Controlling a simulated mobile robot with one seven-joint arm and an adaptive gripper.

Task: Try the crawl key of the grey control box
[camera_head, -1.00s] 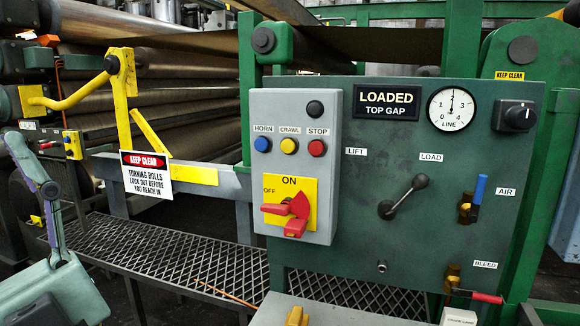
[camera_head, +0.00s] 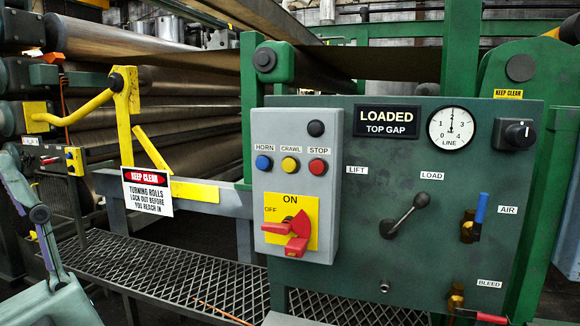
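The grey control box (camera_head: 326,210) is mounted at the left edge of the dark green panel. Its yellow crawl key (camera_head: 290,165) sits under the CRAWL label, between the blue horn key (camera_head: 263,163) and the red stop key (camera_head: 318,167). A dark round cap (camera_head: 316,128) is above them. Below, a red rotary handle (camera_head: 297,232) lies on a yellow ON/OFF plate, turned down and left. A part of my arm shows at the lower left edge, apart from the box. My gripper is not in view.
The green panel (camera_head: 400,270) carries a LOADED TOP GAP sign (camera_head: 387,122), a line gauge (camera_head: 451,128), a load lever (camera_head: 407,212) and a blue-handled air valve (camera_head: 480,212). A KEEP CLEAR sign (camera_head: 147,192) hangs on a yellow guard before large rolls (camera_head: 180,115). A mesh walkway (camera_head: 170,268) runs below.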

